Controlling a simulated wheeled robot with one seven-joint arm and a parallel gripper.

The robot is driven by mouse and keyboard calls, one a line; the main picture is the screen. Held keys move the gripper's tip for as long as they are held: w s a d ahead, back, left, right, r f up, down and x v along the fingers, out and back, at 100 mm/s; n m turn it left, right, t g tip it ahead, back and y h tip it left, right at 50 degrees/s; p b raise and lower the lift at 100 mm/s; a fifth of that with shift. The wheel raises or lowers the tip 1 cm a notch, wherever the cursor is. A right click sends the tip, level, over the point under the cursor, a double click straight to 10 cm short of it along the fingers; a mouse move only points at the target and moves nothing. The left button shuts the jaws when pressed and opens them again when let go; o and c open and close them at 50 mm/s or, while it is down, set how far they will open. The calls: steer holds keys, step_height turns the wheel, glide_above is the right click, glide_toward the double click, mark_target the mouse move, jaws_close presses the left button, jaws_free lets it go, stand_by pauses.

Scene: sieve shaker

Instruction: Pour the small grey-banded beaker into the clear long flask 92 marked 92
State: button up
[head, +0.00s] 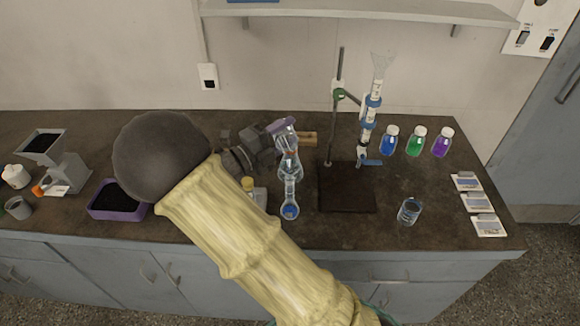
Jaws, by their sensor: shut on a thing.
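My gripper (282,133) is above the middle of the bench, shut on a small clear glass vessel (287,143). The vessel looks like the small beaker; it appears tilted, but its grey band cannot be made out. Directly below it in the picture is a tall clear glass flask (291,190) with a narrow middle and some blue in its bottom. No 92 mark is readable on it. The vessel and the flask's top overlap in the picture, so I cannot tell whether they touch or whether liquid is flowing.
A stand with a dark base (347,190) holds a glass column (371,105) to the right. A clear glass beaker (409,211) stands in front of three coloured bottles (416,141). A purple tray (116,200) of dark material is at left. Labelled cards (476,203) lie at right.

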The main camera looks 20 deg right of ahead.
steer(key=shift+w+d, duration=0.1)
steer(key=shift+d, duration=0.35)
steer(key=shift+a, duration=0.1)
steer(key=shift+w+a+r+p, duration=0.1)
steer(key=shift+r+p, duration=0.2)
steer(key=shift+p, duration=0.45)
steer(key=n+p, duration=0.1)
steer(key=p, duration=0.1)
steer(key=f+n+y+p, duration=0.1)
steer(key=p, duration=0.1)
steer(key=shift+w, duration=0.1)
steer(key=shift+w+f+n, duration=0.15)
steer(key=shift+f+n, duration=0.15)
steer(key=shift+s, duration=0.2)
steer(key=shift+w+r, duration=0.1)
